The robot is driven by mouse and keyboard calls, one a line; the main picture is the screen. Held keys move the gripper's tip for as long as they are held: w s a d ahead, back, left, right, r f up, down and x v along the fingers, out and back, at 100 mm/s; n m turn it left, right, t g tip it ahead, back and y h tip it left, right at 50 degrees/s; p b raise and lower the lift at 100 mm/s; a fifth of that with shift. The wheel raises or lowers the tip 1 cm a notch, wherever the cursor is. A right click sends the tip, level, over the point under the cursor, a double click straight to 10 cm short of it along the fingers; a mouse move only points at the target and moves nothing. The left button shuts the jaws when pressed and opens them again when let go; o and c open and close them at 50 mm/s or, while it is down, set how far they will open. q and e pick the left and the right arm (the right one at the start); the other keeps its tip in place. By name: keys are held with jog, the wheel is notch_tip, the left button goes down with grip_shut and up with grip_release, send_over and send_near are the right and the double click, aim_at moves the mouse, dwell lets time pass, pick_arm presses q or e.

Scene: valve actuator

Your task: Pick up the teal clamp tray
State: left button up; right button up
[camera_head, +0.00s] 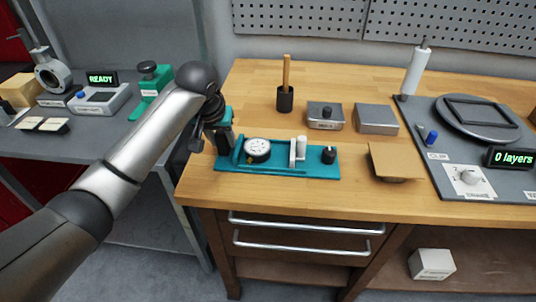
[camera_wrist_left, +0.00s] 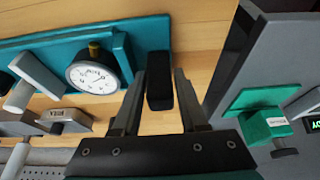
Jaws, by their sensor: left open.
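The teal clamp tray (camera_head: 283,186) lies on the wooden bench near its front left. It carries a round dial gauge (camera_head: 257,149), a grey upright piece and a black knob (camera_head: 328,155). In the left wrist view the tray (camera_wrist_left: 45,43) shows at upper left, with the gauge (camera_wrist_left: 93,77) on it. My left gripper (camera_wrist_left: 160,76) is open at the tray's left end. A black upright block (camera_wrist_left: 158,92) stands between its fingers, with gaps visible on both sides. In the head view my left gripper (camera_head: 218,137) partly hides that end. My right gripper is not in view.
A green clamp (camera_head: 150,86) and a READY display (camera_head: 102,79) stand on the grey bench at left, across a gap. Behind the tray are a wooden-handled tool (camera_head: 286,88) and grey boxes (camera_head: 325,116). A tan plate (camera_head: 395,162) sits to its right.

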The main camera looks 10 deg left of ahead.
pick_arm(q)
jog(key=shift+w+f, duration=0.15)
jog(key=shift+f, duration=0.3)
grip_shut()
jog(key=shift+w+r, duration=0.1)
jog(key=shift+r, duration=0.1)
dwell(0.9)
